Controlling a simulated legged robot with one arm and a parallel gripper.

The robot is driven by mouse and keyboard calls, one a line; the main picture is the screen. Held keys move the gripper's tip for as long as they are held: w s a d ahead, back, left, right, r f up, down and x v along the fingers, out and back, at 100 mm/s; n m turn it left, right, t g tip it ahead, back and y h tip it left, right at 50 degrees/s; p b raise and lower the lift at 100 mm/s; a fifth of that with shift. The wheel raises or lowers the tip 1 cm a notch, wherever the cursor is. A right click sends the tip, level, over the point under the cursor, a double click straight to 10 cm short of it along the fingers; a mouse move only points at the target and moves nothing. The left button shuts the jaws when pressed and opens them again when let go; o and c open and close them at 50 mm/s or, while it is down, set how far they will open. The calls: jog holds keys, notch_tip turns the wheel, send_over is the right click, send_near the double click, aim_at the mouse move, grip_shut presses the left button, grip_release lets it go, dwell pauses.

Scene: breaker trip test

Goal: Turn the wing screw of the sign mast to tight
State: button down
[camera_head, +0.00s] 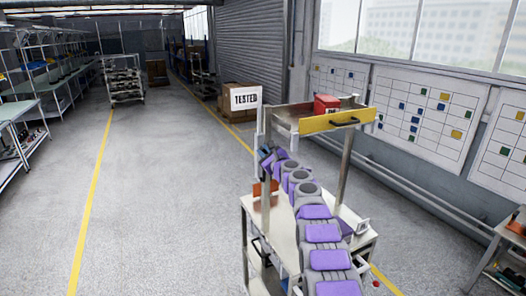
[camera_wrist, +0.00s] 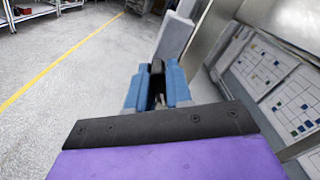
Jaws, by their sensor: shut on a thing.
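The white sign reading TESTED (camera_head: 245,98) stands at the top of the sign mast (camera_head: 260,127), at the left side of the cart. My gripper (camera_head: 264,156) is beside the mast, below the sign. In the wrist view, the blue fingers of my gripper (camera_wrist: 158,88) are closed around a small dark piece, which I take to be the wing screw (camera_wrist: 158,68). A pale grey upright, likely the mast (camera_wrist: 174,38), rises just beyond the fingertips. The fingers hide most of the screw, so its turn angle cannot be read.
An orange item (camera_head: 265,188) is below my gripper.

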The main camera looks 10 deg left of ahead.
jog(key=m+p, duration=0.1)
jog(key=m, duration=0.1)
jog(key=m+p, duration=0.1)
jog(key=m, duration=0.1)
jog(key=shift+w+d+f, duration=0.1)
jog(key=shift+d+f, duration=0.1)
jog(key=shift+f, duration=0.15)
jog(key=shift+m+p, duration=0.55)
jog(key=shift+m, duration=0.65)
jog(key=shift+f, duration=0.1)
